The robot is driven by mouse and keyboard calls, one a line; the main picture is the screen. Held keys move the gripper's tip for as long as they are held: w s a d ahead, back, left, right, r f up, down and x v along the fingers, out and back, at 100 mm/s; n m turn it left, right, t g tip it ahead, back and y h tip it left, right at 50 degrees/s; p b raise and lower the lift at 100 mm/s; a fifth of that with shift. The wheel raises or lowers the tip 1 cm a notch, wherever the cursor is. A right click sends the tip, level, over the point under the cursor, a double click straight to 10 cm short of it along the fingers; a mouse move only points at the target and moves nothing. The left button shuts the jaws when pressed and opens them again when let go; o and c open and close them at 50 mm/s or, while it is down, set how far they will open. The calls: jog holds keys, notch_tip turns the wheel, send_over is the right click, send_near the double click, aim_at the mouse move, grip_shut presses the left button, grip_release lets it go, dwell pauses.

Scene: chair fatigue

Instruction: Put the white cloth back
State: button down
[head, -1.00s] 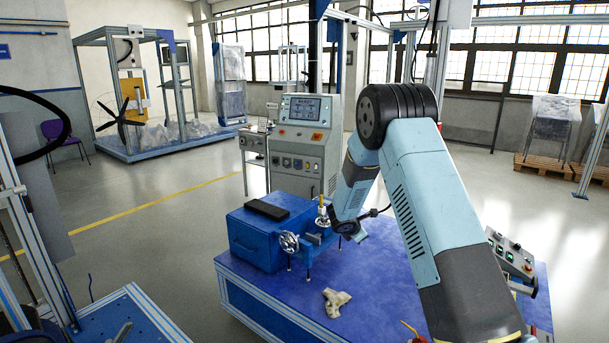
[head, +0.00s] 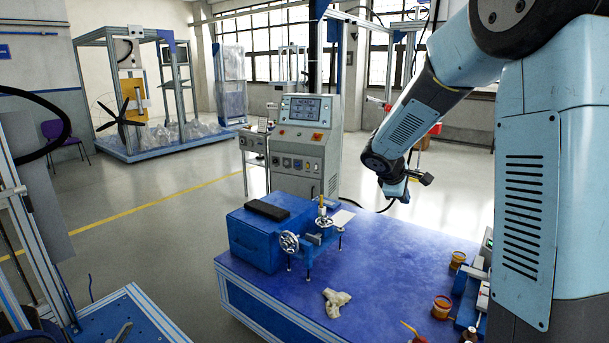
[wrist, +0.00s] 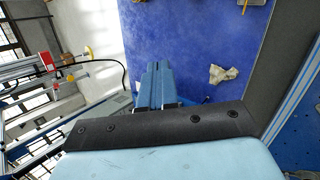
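A crumpled off-white cloth (head: 336,302) lies on the front part of the blue tabletop (head: 375,262). It also shows right of the fingers in the wrist view (wrist: 222,74). A small flat white piece (head: 342,217) lies behind the vise; I cannot tell whether it is cloth or paper. My gripper (head: 404,197) hangs above the table's far right side, well apart from the crumpled cloth. In the wrist view its two blue fingers (wrist: 160,68) lie side by side with nothing visible between them.
A vise with handwheels (head: 308,240) stands beside a blue box (head: 262,232) bearing a dark pad (head: 267,210). Orange-brown jars (head: 441,307) stand at the table's right. A control cabinet (head: 303,145) stands behind the table. The middle of the tabletop is clear.

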jog(key=s+r+m+y, duration=0.1)
jog(key=s+r+m, duration=0.25)
jog(key=s, duration=0.55)
jog(key=s+r+m+y, duration=0.1)
jog(key=s+r+m, duration=0.3)
jog(key=s, duration=0.5)
jog(key=s+a+r+m+y, duration=0.1)
jog(key=s+a+m+y, duration=0.1)
jog(key=s, duration=0.6)
jog(key=s+a+r+m+y, duration=0.1)
jog(key=s+a+m+y, duration=0.1)
jog(key=s, duration=0.7)
jog(key=shift+a, duration=0.25)
